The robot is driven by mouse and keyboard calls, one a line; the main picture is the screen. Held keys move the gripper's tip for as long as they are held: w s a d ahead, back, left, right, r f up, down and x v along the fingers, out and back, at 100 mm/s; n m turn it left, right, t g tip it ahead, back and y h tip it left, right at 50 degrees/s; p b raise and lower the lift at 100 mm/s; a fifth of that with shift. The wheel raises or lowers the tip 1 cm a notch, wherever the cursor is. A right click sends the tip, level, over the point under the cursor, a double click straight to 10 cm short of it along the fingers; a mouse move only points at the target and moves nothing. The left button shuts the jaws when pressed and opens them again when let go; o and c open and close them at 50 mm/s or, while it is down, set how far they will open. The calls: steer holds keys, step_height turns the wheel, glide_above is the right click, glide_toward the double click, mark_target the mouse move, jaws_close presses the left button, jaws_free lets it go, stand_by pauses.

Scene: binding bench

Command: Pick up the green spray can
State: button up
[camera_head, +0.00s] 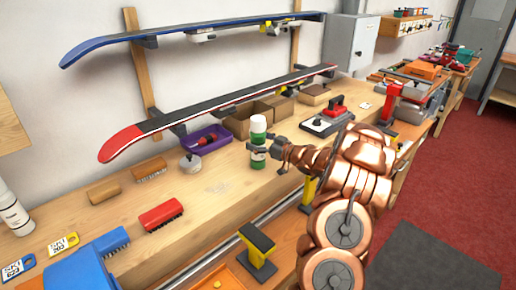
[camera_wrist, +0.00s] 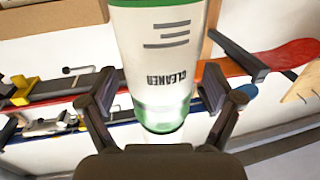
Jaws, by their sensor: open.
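The green spray can (camera_head: 258,124) stands upright on the wooden bench near its front edge. My gripper (camera_head: 262,147) is at the can's upper half, reaching in from the right. In the wrist view its open fingers (camera_wrist: 155,92) lie on either side of the can, with a visible gap on the left; contact on the right cannot be told. The can's far side is hidden.
A purple bin (camera_head: 206,139) and cardboard boxes (camera_head: 243,118) stand behind the can. A grey round-based object (camera_head: 191,163) is to its left. Skis (camera_head: 215,112) hang above on wall brackets. A red brush (camera_head: 161,214) lies front left.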

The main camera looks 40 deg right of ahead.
steer(key=shift+c, duration=0.2)
steer(key=c, duration=1.2)
